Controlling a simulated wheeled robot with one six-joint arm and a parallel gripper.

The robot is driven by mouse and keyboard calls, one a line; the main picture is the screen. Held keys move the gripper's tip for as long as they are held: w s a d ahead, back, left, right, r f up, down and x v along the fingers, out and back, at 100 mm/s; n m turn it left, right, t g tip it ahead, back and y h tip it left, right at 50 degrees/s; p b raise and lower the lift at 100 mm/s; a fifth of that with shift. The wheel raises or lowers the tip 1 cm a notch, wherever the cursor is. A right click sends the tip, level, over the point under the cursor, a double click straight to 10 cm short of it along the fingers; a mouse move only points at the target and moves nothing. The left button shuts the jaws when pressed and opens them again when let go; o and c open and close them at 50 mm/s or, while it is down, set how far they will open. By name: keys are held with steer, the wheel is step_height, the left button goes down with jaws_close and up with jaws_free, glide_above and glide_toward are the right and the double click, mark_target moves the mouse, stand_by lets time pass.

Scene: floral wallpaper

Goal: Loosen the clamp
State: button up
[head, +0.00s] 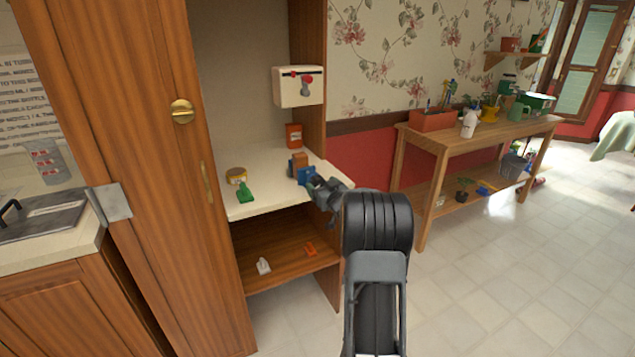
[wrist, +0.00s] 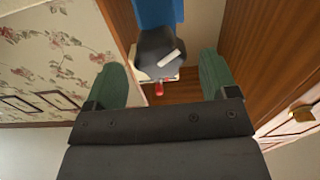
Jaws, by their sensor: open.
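The clamp (head: 307,177) is a blue, vise-like tool on the cream shelf of the open cabinet, with a brown block (head: 300,160) at its top. My gripper (head: 322,187) is in front of it and partly covers it in the head view. In the wrist view the blue clamp (wrist: 157,12) is at the top centre, and a grey rounded part with a pale bar (wrist: 168,57) lies below it. That part appears between the open green fingers of my gripper (wrist: 160,65). I see space on both sides of it, and I cannot tell its exact depth.
On the cream shelf (head: 262,205) are a yellow-rimmed tin (head: 236,176), a green item (head: 245,193) and an orange container (head: 294,135). A white box with a red lever (head: 300,86) hangs above. The wooden door (head: 150,150) is close on the left; open floor (head: 500,270) lies right.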

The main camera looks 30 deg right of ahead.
mark_target(320, 184)
steer(key=shift+w+d, duration=0.2)
steer(key=shift+w, duration=1.6)
steer(key=shift+c, duration=0.4)
steer(key=c, duration=0.8)
steer(key=shift+c, duration=0.2)
steer(key=shift+f+b, duration=0.1)
steer(key=shift+b, duration=0.25)
